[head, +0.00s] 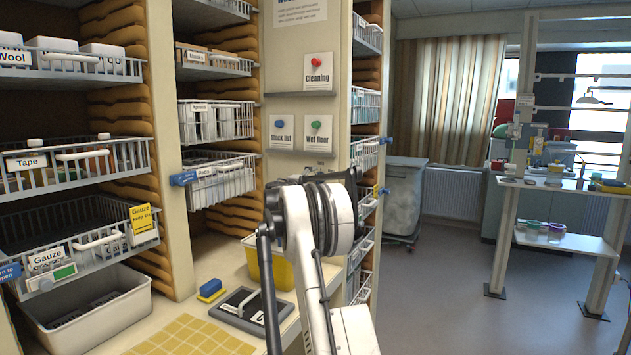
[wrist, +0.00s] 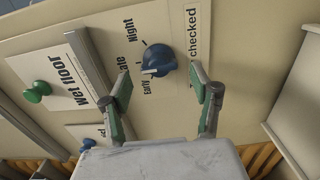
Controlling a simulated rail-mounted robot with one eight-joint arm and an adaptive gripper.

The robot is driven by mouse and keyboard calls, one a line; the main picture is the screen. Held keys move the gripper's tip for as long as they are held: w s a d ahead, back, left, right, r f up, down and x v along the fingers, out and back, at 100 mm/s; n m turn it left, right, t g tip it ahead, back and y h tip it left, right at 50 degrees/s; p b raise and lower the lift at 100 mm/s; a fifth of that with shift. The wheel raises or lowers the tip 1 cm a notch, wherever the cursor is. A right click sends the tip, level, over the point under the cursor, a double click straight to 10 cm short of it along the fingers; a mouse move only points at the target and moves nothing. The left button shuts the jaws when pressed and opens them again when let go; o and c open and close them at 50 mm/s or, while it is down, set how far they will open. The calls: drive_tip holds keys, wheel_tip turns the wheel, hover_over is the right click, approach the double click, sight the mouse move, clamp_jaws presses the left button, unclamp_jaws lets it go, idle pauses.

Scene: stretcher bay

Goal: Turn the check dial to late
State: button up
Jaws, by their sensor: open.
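The blue check dial (wrist: 160,60) is on a pale wall panel in the wrist view. The words Early, Late and Night are printed around its left side, and "checked" is on a strip to its right. A small white mark at its lower left edge points toward Early, though it is small. My gripper (wrist: 160,76) is open, with one finger on each side of the dial's lower part. I see gaps between the fingers and the dial. In the head view my arm hides the gripper, and the dial is not visible.
A wet floor card with a green knob (wrist: 38,92) hangs left of the dial. In the head view, wire baskets (head: 75,165) fill the shelves at left.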

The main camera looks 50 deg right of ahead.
drive_tip(key=s+a, duration=0.1)
drive_tip(key=a, duration=0.8)
drive_tip(key=shift+s, duration=0.15)
drive_tip(key=s+a+m+t+y, duration=0.1)
drive_tip(key=s+a+y, duration=0.2)
drive_tip(key=a, duration=0.9)
drive_tip(key=s+a+t+y, duration=0.1)
drive_tip(key=s+a+y, duration=0.15)
drive_tip(key=a, duration=0.85)
drive_tip(key=s+a+m+t+y, duration=0.1)
drive_tip(key=s+a+y, duration=0.15)
drive_tip(key=a, duration=0.95)
drive_tip(key=s+a+f+y, duration=0.3)
drive_tip(key=s+a+f, duration=0.2)
drive_tip(key=s+a, duration=0.3)
drive_tip(key=s+a+f+t+y, duration=0.1)
drive_tip(key=s+a+f+y, duration=0.2)
drive_tip(key=a, duration=1.1)
drive_tip(key=s+a+f+y, duration=0.3)
drive_tip(key=s+a+f, duration=0.5)
drive_tip(key=s+a, duration=0.3)
drive_tip(key=shift+s+a+f+y, duration=0.25)
drive_tip(key=shift+s+y, duration=0.15)
drive_tip(key=shift+s, duration=0.75)
drive_tip(key=shift+t, duration=0.3)
